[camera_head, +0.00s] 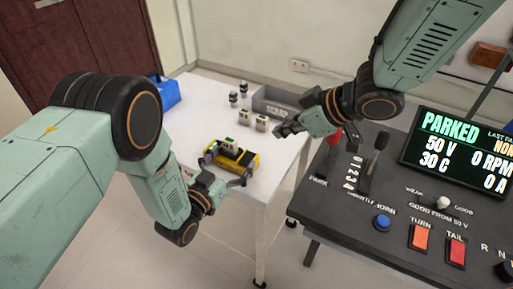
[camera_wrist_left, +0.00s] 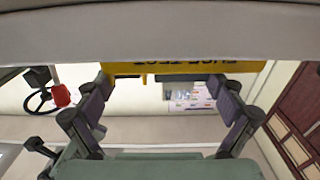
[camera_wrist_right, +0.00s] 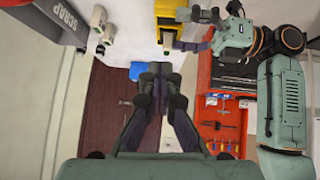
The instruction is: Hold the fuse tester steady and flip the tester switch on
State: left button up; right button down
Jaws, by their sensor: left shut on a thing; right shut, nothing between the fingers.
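The yellow and black fuse tester (camera_head: 246,166) stands on the white table. A small pale and green part sits on top of it. My left gripper (camera_head: 227,168) is shut on the tester, one finger on each end. In the left wrist view the tester (camera_wrist_left: 190,67), lettered FUSE TEST, lies between the fingertips (camera_wrist_left: 164,88). My right gripper (camera_head: 287,130) is shut and empty, above the table to the right of the tester and apart from it. In the right wrist view its fingertips (camera_wrist_right: 160,70) point below the tester (camera_wrist_right: 167,10). I cannot make out the tester switch.
A grey SCRAP bin (camera_head: 276,103) stands behind on the table. Small fuse-like blocks (camera_head: 261,123) and dark-topped pieces (camera_head: 233,98) stand near it. The black control console (camera_head: 350,215) with levers is at the right, across a gap. A blue case (camera_head: 168,95) is at the back left.

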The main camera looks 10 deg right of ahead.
jog(key=shift+a+r, duration=0.15)
jog(key=shift+a, duration=0.05)
jog(key=shift+w, duration=0.1)
send_over(247, 152)
jog(key=s+d, duration=0.2)
jog(key=f, duration=0.7)
jog(key=shift+s+f, duration=0.1)
jog(key=shift+s, duration=0.1)
notch_tip(247, 152, down, 2)
jog(key=shift+w+f, duration=0.1)
jog(key=shift+f, duration=0.05)
jog(key=shift+w+d+f, duration=0.15)
jog(key=shift+f, duration=0.6)
